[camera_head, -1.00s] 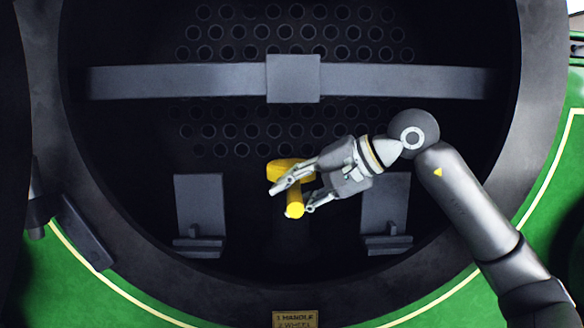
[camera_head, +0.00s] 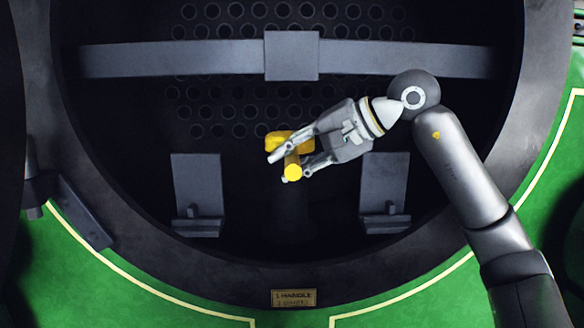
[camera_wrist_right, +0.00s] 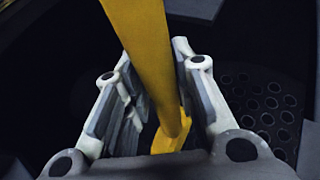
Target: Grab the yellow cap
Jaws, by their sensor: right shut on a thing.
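The yellow cap (camera_head: 278,140) shows in the head view low in the middle of the dark round opening. It has a wide yellow block at the top and a narrower stem that ends in a round face below. My right gripper (camera_head: 289,166) reaches in from the right and is shut on the stem, one finger on each side. In the right wrist view the yellow cap (camera_wrist_right: 145,50) runs as a long bar between the two fingers (camera_wrist_right: 155,92). The fingers hide part of the cap in the head view. My left gripper is not in view.
A grey crossbar (camera_head: 180,60) spans the opening above, in front of a plate with many holes. Two grey brackets, left (camera_head: 197,182) and right (camera_head: 384,180), flank the cap. The dark rim (camera_head: 300,268) surrounds the opening, with a small plaque (camera_head: 294,298) below.

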